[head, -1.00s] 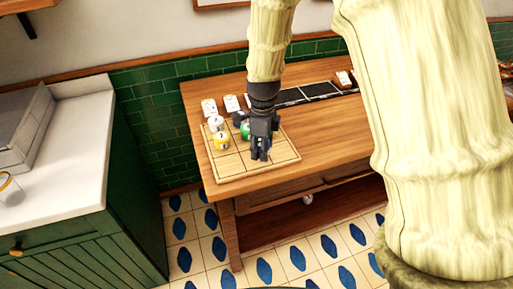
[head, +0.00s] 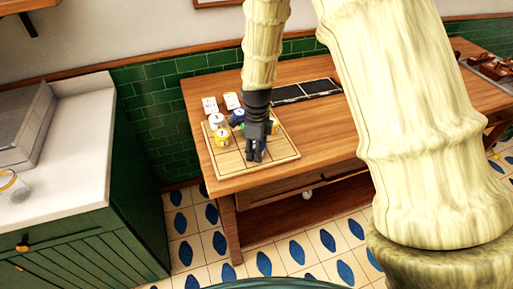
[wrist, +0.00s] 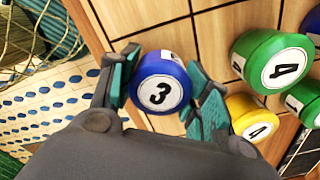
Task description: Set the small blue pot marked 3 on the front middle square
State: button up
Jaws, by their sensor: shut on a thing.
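My gripper (wrist: 164,92) is shut on the small blue pot marked 3 (wrist: 158,84), with one finger on each side of it. In the head view my gripper (head: 255,153) is over the front part of the square-ruled wooden board (head: 226,163), near its front edge. The pot is largely hidden by the fingers there. The board's lines also show behind the pot in the wrist view (wrist: 214,22). I cannot tell whether the pot touches the board.
In the wrist view a green pot marked 4 (wrist: 268,62), a yellow pot marked 4 (wrist: 250,117) and another green pot (wrist: 306,100) stand right of the held pot. A yellow pot (head: 222,138) and a white pot (head: 216,120) stand on the board's left side.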

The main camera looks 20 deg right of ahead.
jog(key=shift+f, duration=0.1)
jog(key=o, duration=1.1)
notch_tip(320, 180, up, 12)
jog(key=b, duration=0.3)
dwell(0.3)
